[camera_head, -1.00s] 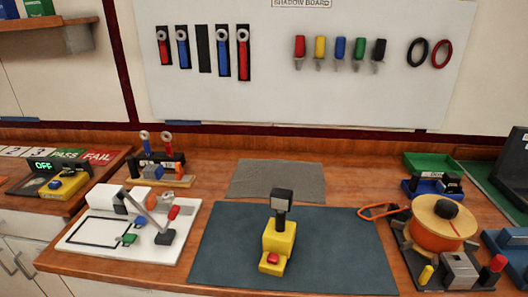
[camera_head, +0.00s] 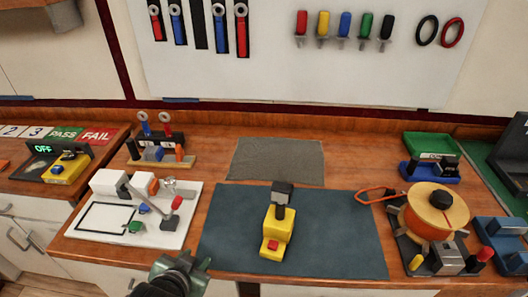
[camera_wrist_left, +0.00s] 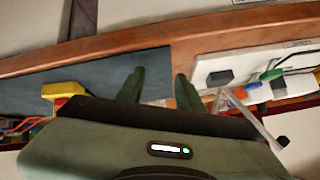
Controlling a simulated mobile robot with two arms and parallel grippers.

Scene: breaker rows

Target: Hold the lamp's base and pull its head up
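The lamp (camera_head: 277,232) stands on the dark blue-grey mat (camera_head: 340,235) in the head view. It has a yellow base with a red button on its front, a short dark neck and a dark grey block head (camera_head: 282,191). Part of its yellow base (camera_wrist_left: 64,89) also shows at the left of the left wrist view. My left gripper (camera_head: 182,262) is at the table's front edge, left of the lamp and apart from it. Its two fingers (camera_wrist_left: 158,88) stand apart with nothing between them. My right gripper is not in view.
A white board (camera_head: 112,222) with a jointed arm and small coloured parts lies left of the mat. An orange spool (camera_head: 432,218) and an orange loop (camera_head: 372,194) are to the right. A grey mat (camera_head: 277,160) lies clear behind. The blue-grey mat around the lamp is free.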

